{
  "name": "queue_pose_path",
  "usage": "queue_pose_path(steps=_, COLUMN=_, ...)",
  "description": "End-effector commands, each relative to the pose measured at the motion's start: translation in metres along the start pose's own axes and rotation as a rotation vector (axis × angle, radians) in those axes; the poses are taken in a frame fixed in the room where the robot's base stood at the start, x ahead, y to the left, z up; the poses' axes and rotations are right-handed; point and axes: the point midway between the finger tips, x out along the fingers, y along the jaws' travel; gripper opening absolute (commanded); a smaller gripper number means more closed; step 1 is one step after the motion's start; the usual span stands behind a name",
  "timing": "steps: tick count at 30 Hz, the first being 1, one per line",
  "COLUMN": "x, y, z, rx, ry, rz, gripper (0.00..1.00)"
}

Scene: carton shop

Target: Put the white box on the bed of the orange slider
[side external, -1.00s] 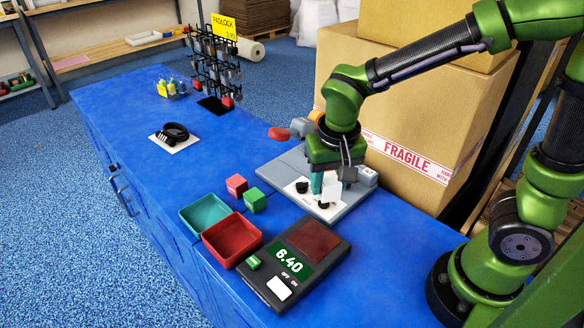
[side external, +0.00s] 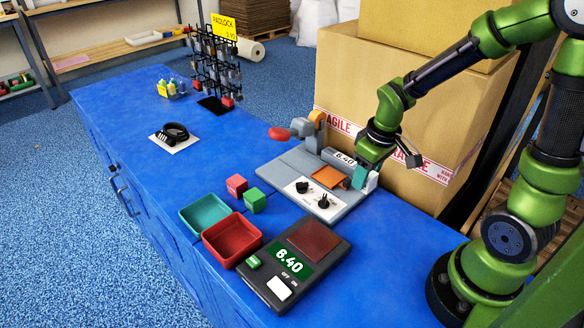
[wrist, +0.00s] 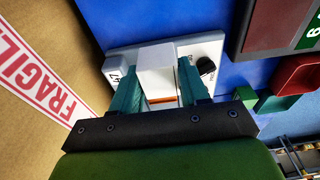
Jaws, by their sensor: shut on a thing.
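My gripper (side external: 366,180) is at the right end of the grey machine, beside the orange slider (side external: 328,177) in the side view. In the wrist view, the teal fingers of my gripper (wrist: 158,80) are shut on the white box (wrist: 155,62), which sits between them. A strip of the orange slider (wrist: 162,99) shows just past the box in that view. In the side view the box is mostly hidden by the fingers. I cannot tell how high the box is above the machine.
The grey machine (side external: 283,168) carries two black knobs on a white panel (side external: 309,198). A scale (side external: 278,283), red tray (side external: 232,256), teal tray (side external: 192,214) and red and green cubes stand nearer. Tall cartons (side external: 345,80) rise close behind my gripper.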

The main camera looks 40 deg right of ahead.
Motion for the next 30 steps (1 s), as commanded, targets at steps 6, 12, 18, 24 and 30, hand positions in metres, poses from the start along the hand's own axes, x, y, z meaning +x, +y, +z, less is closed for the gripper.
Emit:
queue_pose_path(steps=6, x=0.016, y=0.009, z=-0.058, rx=0.0, ry=-0.002, rz=-0.001, gripper=0.09)
queue_pose_path(steps=12, x=0.024, y=0.015, z=-0.095, rx=0.001, ry=0.0, rz=0.0, gripper=0.09)
queue_pose_path(steps=18, x=0.028, y=0.017, z=-0.112, rx=0.0, ry=0.0, rz=0.0, gripper=0.09)
queue_pose_path(steps=24, x=0.057, y=0.017, z=-0.107, rx=0.001, ry=-0.003, rz=-0.001, gripper=0.09)
queue_pose_path(steps=30, x=0.063, y=0.018, z=-0.107, rx=0.001, ry=0.001, rz=0.0, gripper=0.09)
